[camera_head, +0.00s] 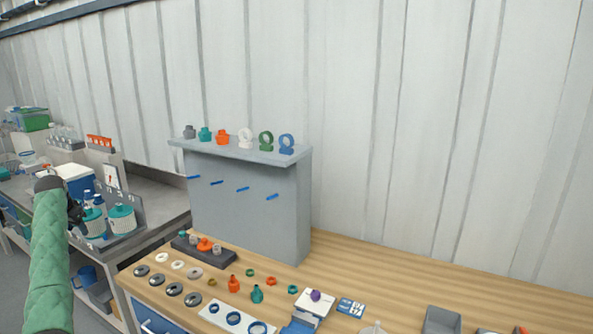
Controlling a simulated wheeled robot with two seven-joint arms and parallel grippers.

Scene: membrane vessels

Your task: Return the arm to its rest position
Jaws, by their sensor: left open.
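My left arm, in a green quilted sleeve, rises at the left edge of the head view. Its dark gripper (76,213) is small and partly hidden behind the wrist. It is open, and I see nothing held in it. It shows in front of the grey side bench, close to the white and teal vessels (122,218); I cannot tell whether it touches them. My right gripper is not in view.
A wooden table (365,262) holds several rings, small coloured fittings, a dark rack (205,254) and a grey bin (441,320). A grey stand (250,205) with fittings on top rises behind. The side bench (165,203) carries a blue and white box (75,180).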

